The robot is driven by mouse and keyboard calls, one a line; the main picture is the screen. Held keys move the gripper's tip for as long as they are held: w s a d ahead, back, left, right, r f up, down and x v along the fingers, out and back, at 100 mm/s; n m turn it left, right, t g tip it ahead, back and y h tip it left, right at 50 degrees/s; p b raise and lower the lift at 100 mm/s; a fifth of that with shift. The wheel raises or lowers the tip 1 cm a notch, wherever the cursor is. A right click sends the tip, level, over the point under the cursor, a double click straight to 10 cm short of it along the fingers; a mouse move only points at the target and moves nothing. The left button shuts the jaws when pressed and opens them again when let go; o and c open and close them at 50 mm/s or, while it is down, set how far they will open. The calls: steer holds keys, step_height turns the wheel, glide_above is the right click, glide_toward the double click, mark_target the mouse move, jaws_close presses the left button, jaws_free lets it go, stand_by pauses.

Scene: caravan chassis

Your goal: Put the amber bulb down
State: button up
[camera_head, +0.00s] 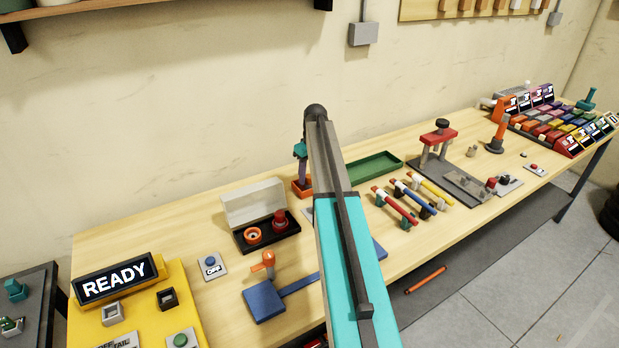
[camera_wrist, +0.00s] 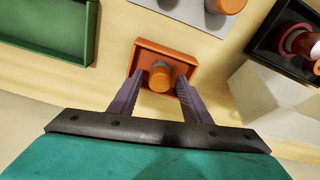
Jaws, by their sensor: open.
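A small orange tray (camera_wrist: 186,71) with raised walls is under my gripper (camera_wrist: 161,79) in the wrist view. The amber bulb (camera_wrist: 160,75), with a grey-brown round top and orange around it, stands in the tray between my two purple fingers. The fingers are open, one on each side of it; whether either touches it I cannot tell. In the head view my gripper (camera_head: 303,172) points down over the orange tray (camera_head: 300,190), partly behind my arm. The bulb is hidden there.
A green tray (camera_head: 375,166) lies to the right. An open black case (camera_head: 266,240) with red and orange parts is at the left. A blue piece with an orange-topped item (camera_head: 268,260) is nearer. Red, blue and yellow-handled tools (camera_head: 412,190) lie right of my arm.

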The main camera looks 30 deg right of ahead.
step_height(320, 180, up, 11)
steer(key=s+b, duration=0.1)
steer(key=b, duration=0.1)
steer(key=shift+s+b, duration=0.2)
steer(key=shift+b, duration=0.1)
steer(key=shift+d+f, duration=0.1)
steer(key=shift+f, duration=0.05)
stand_by(0.9)
